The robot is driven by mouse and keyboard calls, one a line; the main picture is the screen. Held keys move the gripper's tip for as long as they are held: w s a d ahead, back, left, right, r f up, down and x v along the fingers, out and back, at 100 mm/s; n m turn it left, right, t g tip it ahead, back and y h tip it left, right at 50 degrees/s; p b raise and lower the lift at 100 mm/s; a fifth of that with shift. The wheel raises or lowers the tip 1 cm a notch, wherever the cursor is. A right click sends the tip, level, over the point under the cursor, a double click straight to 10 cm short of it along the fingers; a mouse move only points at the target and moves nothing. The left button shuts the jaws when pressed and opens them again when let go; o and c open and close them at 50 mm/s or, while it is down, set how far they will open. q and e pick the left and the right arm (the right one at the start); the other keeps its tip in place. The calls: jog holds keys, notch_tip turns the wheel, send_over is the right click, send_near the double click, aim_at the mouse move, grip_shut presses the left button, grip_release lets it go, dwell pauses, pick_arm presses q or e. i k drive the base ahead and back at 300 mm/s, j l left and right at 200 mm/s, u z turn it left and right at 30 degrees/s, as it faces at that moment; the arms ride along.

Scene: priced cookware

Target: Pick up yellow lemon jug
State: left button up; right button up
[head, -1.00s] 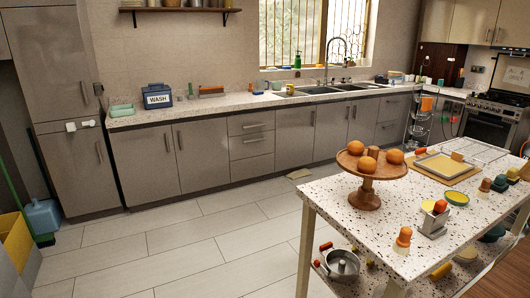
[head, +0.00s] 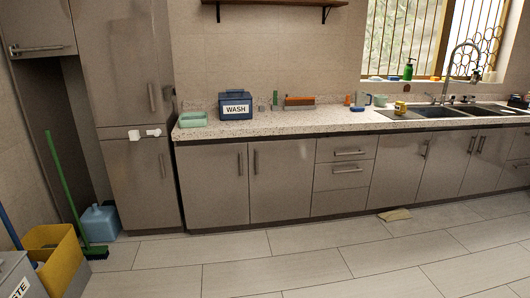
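A small yellow cup-shaped object (head: 401,107) stands on the counter at the left edge of the sink. It may be the yellow lemon jug, but it is too small here to make out a lemon pattern or a handle. Neither of my grippers is in view.
The speckled counter (head: 300,124) runs along the back wall. A yellow bin (head: 55,256) stands at lower left.

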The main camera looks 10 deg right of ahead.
aim_at(400, 105)
jog(key=i+z, duration=0.2)
jog(key=i, duration=0.3)
jog(key=i+z, duration=0.15)
jog(key=i, duration=0.35)
jog(key=i+j+z, duration=0.2)
jog(key=i, duration=0.25)
jog(key=i+j+z, duration=0.2)
jog(key=i, duration=0.3)
jog(key=i+l+z, duration=0.2)
jog(key=i+z, duration=0.2)
jog(key=i+l+z, duration=0.1)
jog(key=i+z, duration=0.15)
jog(key=z, duration=0.15)
jog(key=i+z, duration=0.4)
jog(key=i+j+z, duration=0.15)
jog(key=i+z, duration=0.2)
jog(key=i+u, duration=0.15)
jog(key=i, duration=0.3)
jog(key=i+l+u, duration=0.1)
jog(key=i, duration=0.3)
jog(key=i+l+u, duration=0.15)
jog(key=i, duration=0.25)
jog(key=i+l+u, duration=0.15)
jog(key=i, duration=0.25)
jog(key=i+l+u, duration=0.25)
jog(key=k+j+z, duration=0.1)
jog(key=j, duration=0.3)
jog(key=k+j+z, duration=0.1)
jog(key=j, duration=0.25)
